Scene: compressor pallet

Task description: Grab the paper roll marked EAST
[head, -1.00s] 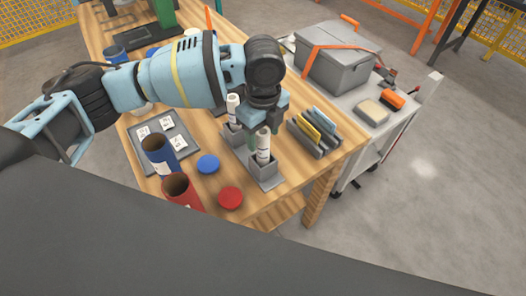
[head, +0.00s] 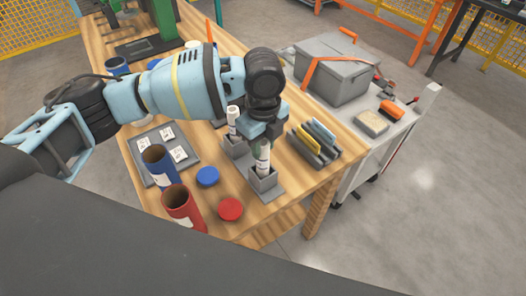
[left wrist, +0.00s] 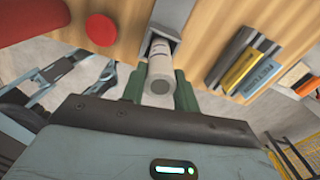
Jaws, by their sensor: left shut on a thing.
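A white paper roll (head: 263,162) with dark print on its side stands upright in the front grey square holder (head: 264,182) near the table's front right. The print is too small to read. My left gripper (head: 262,146) points down and is shut on the upper part of this roll. In the left wrist view the roll (left wrist: 160,72) sits between the green fingers, its lower end still in the holder (left wrist: 176,47). A second white roll (head: 233,121) stands in another grey holder (head: 235,147) just behind. My right gripper is not in view.
A rack of coloured folders (head: 314,142) stands close to the right. A cart with a grey toolbox (head: 333,73) stands beyond the table's right edge.

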